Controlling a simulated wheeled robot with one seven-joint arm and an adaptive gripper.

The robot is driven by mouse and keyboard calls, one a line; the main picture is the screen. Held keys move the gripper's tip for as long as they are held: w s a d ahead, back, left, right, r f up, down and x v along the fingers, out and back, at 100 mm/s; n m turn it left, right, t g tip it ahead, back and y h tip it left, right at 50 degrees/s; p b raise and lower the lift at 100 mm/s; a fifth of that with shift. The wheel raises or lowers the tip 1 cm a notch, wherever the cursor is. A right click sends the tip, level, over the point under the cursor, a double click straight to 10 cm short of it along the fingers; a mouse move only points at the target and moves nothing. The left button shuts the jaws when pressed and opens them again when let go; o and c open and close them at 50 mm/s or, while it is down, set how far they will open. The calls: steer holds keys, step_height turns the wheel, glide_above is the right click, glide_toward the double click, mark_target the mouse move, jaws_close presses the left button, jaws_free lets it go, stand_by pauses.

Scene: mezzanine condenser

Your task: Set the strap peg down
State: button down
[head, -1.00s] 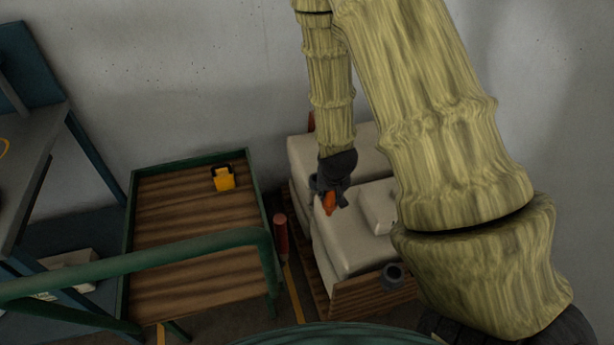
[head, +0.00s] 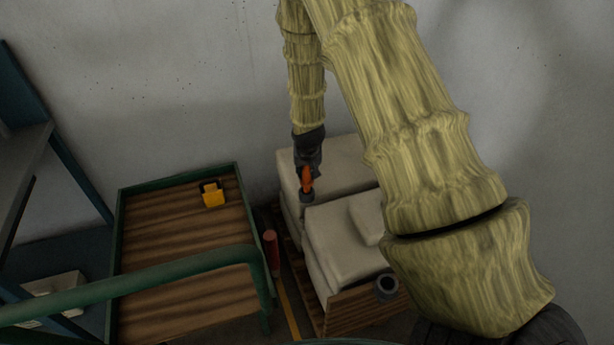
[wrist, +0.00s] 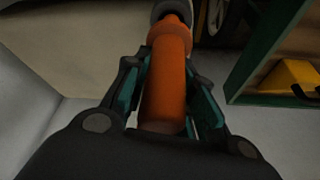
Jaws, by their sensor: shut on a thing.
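The strap peg is an orange rod (head: 306,178) in the jaws of my gripper (head: 307,170), which is shut on it. In the head view it points downward, with a dark grey ring-like part at its lower end, above or beside the pale sacks. In the wrist view the orange peg (wrist: 166,85) lies between the fingers (wrist: 165,95), its far end meeting the grey part. I cannot tell whether that part belongs to the peg or is a separate socket, nor whether the peg touches the sacks.
Pale sacks (head: 340,240) fill a wooden pallet crate (head: 358,308), with a dark round socket (head: 387,288) at its front. A red post (head: 271,253) stands left of it. A green-railed wooden cart (head: 180,255) carries a yellow block (head: 213,195). A wall is behind.

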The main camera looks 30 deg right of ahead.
mark_target(307, 176)
steer(key=shift+w+f, duration=0.15)
steer(key=shift+f, duration=1.55)
steer(key=shift+f, duration=0.15)
steer(key=c, duration=1.2)
jaws_free()
steer(key=shift+o, duration=0.2)
steer(key=v, duration=1.2)
steer(key=shift+p, duration=0.3)
